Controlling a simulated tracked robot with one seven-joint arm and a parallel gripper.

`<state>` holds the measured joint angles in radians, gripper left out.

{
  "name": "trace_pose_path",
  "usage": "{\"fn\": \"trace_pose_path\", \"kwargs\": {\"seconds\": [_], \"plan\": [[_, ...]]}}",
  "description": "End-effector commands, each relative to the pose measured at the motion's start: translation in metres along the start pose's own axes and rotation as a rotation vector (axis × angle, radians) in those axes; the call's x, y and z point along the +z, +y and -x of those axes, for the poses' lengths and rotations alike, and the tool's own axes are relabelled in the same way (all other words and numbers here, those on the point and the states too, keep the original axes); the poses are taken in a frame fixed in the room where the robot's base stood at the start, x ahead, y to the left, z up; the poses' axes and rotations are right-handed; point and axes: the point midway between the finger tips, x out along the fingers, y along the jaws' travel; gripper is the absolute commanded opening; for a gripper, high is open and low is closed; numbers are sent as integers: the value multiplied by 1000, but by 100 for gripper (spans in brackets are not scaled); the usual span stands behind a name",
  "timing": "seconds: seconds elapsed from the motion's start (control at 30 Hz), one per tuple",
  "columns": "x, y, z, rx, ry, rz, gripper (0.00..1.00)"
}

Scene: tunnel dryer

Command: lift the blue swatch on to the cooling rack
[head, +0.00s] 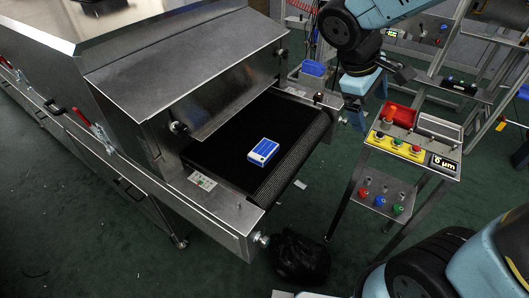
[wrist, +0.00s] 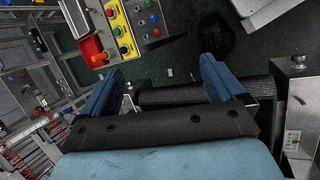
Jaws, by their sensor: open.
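The blue swatch (head: 263,151), a small blue and white block-like piece, lies on the black conveyor belt (head: 228,142) at the dryer's mouth in the head view. My gripper (head: 356,116) hangs beyond the belt's right end, apart from the swatch, above and behind the control stand. In the wrist view my gripper's two blue fingers (wrist: 162,70) are spread wide with nothing between them. The swatch does not show in the wrist view. A metal shelf frame (head: 489,50) stands at the upper right; I cannot tell whether it is the cooling rack.
The metal dryer hood (head: 185,60) covers the belt's left part. A control stand (head: 412,150) with coloured buttons stands right of the belt; it also shows in the wrist view (wrist: 125,28). A black bag (head: 300,258) lies on the green floor below the belt's end.

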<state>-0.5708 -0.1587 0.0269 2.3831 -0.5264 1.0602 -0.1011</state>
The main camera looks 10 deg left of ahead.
Motion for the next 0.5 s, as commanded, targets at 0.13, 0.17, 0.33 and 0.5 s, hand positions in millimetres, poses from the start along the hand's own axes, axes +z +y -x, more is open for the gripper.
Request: {"fn": "trace_pose_path", "kwargs": {"seconds": [0.13, 0.17, 0.33, 0.5], "plan": [[-41, -18, -8, 86, -71, 223, 96], [-49, -22, -10, 105, -84, 266, 96], [-95, -50, -16, 224, -154, 511, 96], [-140, -88, -23, 359, -216, 752, 96]]}}
